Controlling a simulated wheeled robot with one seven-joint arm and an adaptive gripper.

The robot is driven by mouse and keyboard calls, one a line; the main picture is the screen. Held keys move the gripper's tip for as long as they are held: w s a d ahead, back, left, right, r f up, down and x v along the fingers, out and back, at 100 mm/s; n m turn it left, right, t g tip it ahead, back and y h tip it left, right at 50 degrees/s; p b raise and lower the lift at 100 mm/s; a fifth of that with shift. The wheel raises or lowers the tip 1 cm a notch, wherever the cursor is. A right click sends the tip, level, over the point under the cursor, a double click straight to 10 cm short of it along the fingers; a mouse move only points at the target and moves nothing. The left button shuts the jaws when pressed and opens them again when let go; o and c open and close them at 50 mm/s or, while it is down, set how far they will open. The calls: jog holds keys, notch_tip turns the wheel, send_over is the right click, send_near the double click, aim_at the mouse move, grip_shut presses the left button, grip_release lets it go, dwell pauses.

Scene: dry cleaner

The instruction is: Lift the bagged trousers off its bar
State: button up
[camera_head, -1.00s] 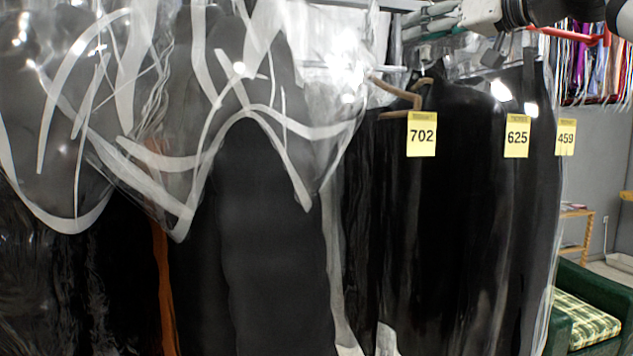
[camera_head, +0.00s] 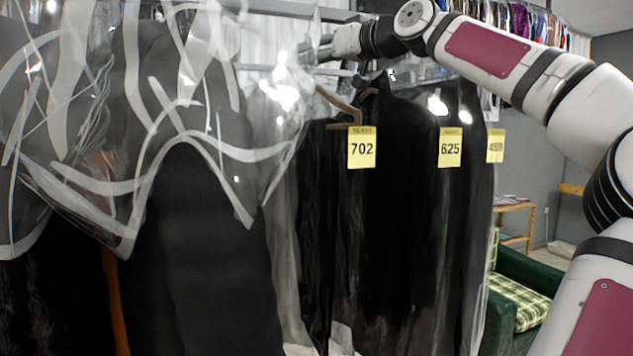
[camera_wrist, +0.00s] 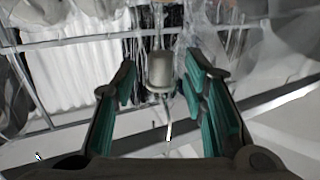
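Dark garments in clear bags hang in a row in the head view; I cannot tell for sure which is the bagged trousers. A dark bagged garment (camera_head: 345,215) with yellow ticket 702 (camera_head: 361,148) hangs by a brown hanger (camera_head: 338,104). Others beside it carry tickets 625 (camera_head: 450,148) and 459 (camera_head: 495,146). My gripper (camera_head: 318,50) is at bar height, above and slightly left of ticket 702. In the wrist view my gripper (camera_wrist: 161,82) is open, with a pale grey piece (camera_wrist: 160,68) showing between its fingers; contact cannot be told.
Clear bags with white bands (camera_head: 190,130) cover large dark garments at the left. Metal rails (camera_head: 300,10) run overhead. A green armchair (camera_head: 520,295) and a small wooden shelf (camera_head: 515,207) stand at the right. My arm crosses the right side.

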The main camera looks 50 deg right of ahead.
jog(key=shift+w, duration=0.4)
grip_shut()
jog(key=shift+r, duration=0.15)
jog(key=shift+r, duration=1.7)
jog(key=shift+s+a+f+b, duration=0.1)
jog(key=shift+s+a+b, duration=0.3)
jog(key=shift+s, duration=0.45)
jog(key=s+a+b, duration=0.2)
jog(key=s+a, duration=0.6)
jog(key=s, duration=0.5)
jog(key=shift+s+a+b, duration=0.3)
jog(key=shift+s, duration=0.05)
